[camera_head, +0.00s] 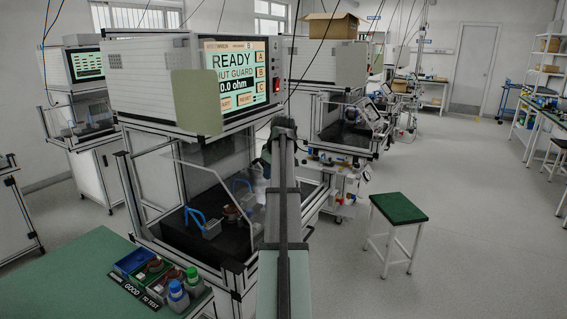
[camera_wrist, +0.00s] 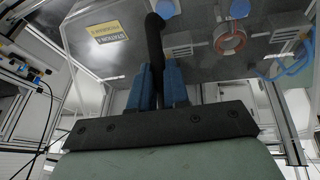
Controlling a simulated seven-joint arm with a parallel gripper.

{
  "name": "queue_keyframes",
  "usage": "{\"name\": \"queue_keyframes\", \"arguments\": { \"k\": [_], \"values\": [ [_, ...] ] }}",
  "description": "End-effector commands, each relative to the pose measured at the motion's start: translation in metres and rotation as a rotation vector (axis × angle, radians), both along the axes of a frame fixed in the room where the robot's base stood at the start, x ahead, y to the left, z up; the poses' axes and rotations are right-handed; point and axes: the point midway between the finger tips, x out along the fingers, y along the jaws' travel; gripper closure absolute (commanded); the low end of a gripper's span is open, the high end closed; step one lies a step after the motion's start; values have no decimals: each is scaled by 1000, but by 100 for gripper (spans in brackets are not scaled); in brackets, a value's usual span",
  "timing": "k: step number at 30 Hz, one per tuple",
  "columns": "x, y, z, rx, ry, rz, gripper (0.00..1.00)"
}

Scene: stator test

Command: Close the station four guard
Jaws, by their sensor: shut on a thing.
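The station four guard (camera_wrist: 100,62) is a clear panel with a yellow-and-white station label (camera_wrist: 111,31) in the wrist view. In the head view the clear guard (camera_head: 190,178) hangs at the front of the test station, and its lower edge stands out from the frame. My gripper (camera_wrist: 158,72) has blue fingers closed around the guard's black upright handle (camera_wrist: 154,36). In the head view my arm hides the handle and most of the gripper. The station screen (camera_head: 238,77) reads READY, SHUT GUARD and 0.0 ohm.
Inside, a copper-coloured stator (camera_wrist: 229,38) sits near blue test clips (camera_head: 196,219).

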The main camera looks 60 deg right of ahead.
Motion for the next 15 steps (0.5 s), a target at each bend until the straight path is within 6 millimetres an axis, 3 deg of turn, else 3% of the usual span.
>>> {"name": "queue_keyframes", "arguments": {
  "k": [1,6,15],
  "values": [
    [-3,22,-2,-1,0,2,100],
    [-3,64,-2,1,1,1,100],
    [-1,104,-1,0,1,1,100]
  ]
}}
